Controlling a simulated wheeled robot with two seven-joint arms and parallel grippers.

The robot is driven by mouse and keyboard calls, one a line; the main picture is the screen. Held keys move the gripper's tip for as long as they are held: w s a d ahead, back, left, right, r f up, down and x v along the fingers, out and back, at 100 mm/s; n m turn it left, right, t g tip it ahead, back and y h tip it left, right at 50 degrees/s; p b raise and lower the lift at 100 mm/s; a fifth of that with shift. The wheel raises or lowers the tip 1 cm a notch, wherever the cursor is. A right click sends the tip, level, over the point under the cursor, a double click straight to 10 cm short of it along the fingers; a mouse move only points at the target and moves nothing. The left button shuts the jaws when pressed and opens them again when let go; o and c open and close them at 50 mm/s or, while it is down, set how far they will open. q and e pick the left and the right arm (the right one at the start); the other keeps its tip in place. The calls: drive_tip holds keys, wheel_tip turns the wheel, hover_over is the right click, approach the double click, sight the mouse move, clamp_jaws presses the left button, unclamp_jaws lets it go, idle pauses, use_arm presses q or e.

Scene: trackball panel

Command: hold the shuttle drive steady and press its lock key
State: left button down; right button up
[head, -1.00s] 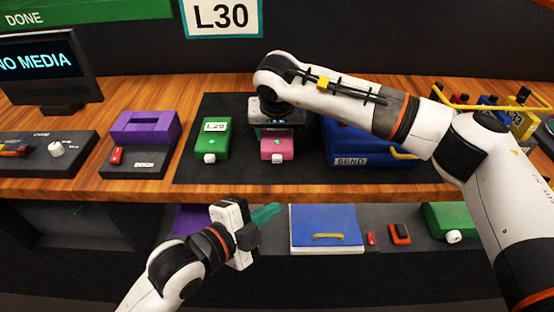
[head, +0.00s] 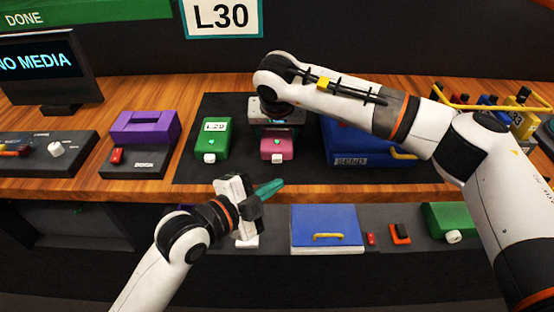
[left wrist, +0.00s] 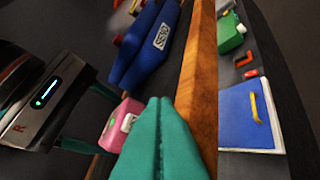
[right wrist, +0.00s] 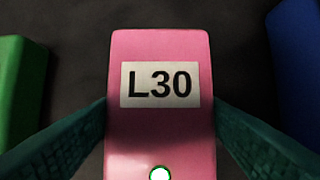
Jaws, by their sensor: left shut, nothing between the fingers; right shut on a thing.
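The pink shuttle drive (head: 277,148) stands on the dark mat, with a white key (head: 277,158) on its front. In the right wrist view the drive (right wrist: 160,120) carries an L30 label and a lit green-white lamp (right wrist: 160,174). My right gripper (right wrist: 160,104) is shut on its two sides from above; its arm hides the drive's rear in the head view. My left gripper (head: 280,186) is shut and empty, its teal fingertips in front of and below the drive, apart from it.
A green L29 drive (head: 213,138) stands left of the pink one, and a blue SEND box (head: 350,145) right. The wooden bench edge (head: 330,197) lies beside my left fingertips. A lower shelf holds a blue box (head: 325,225) and small red parts.

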sight(271, 177)
use_arm(q)
drive_tip(key=shift+w, duration=1.9)
drive_tip(key=shift+w, duration=0.1)
idle(0.5)
drive_tip(key=shift+w, duration=0.25)
idle(0.4)
